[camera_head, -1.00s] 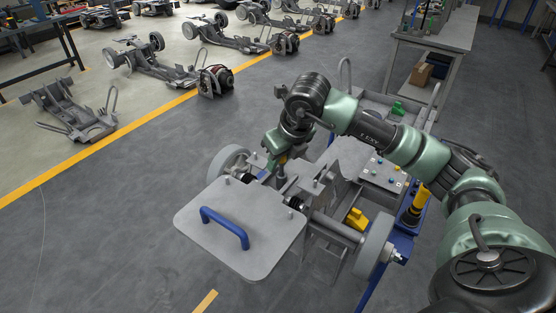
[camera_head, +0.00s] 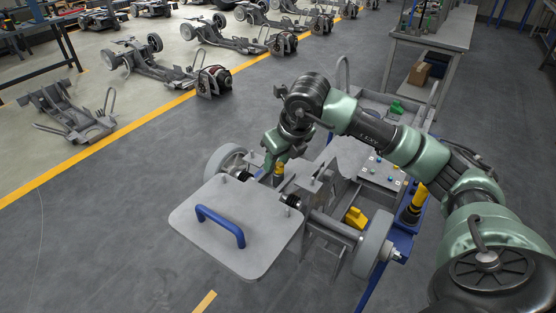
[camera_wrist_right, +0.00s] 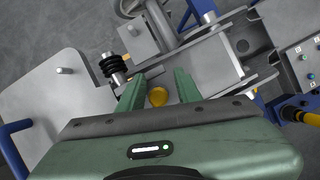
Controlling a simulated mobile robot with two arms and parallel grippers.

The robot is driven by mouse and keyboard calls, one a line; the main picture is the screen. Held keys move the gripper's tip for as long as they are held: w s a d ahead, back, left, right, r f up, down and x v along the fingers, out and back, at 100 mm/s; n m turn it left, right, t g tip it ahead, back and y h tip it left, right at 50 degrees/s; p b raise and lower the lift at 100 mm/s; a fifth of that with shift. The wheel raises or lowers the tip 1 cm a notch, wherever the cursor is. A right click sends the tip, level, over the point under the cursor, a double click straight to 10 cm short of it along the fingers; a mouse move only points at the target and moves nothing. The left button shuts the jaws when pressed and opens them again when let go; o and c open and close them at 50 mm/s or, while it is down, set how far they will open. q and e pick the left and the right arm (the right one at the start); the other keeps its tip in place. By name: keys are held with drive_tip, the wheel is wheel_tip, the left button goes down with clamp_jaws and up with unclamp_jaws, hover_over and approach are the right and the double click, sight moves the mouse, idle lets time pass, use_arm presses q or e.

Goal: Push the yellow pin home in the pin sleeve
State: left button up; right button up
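The yellow pin (camera_head: 279,169) stands on the chassis in the head view, just right of my right gripper (camera_head: 270,164). In the right wrist view its round yellow head (camera_wrist_right: 158,97) shows between the two green fingers of my right gripper (camera_wrist_right: 158,88). These fingers are apart, with a gap on both sides of the head. I cannot tell how deep the pin sits, and the sleeve under it is mostly hidden. My left gripper is not in view.
A grey plate (camera_head: 187,218) with a blue handle (camera_head: 220,226) lies at the chassis front. A wheel (camera_head: 373,243), a yellow block (camera_head: 355,217) and a yellow-handled tool (camera_head: 416,201) are to the right. Open floor lies left.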

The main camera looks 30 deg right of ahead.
drive_tip(key=shift+s+a+f, duration=0.25)
drive_tip(key=shift+a+f, duration=0.15)
drive_tip(key=shift+f, duration=0.05)
drive_tip(key=shift+r, duration=0.25)
drive_tip(key=b+v, duration=0.2)
drive_tip(key=v, duration=0.6)
drive_tip(key=shift+w+d, duration=0.25)
drive_tip(key=shift+w, duration=0.05)
drive_tip(key=shift+r, duration=0.1)
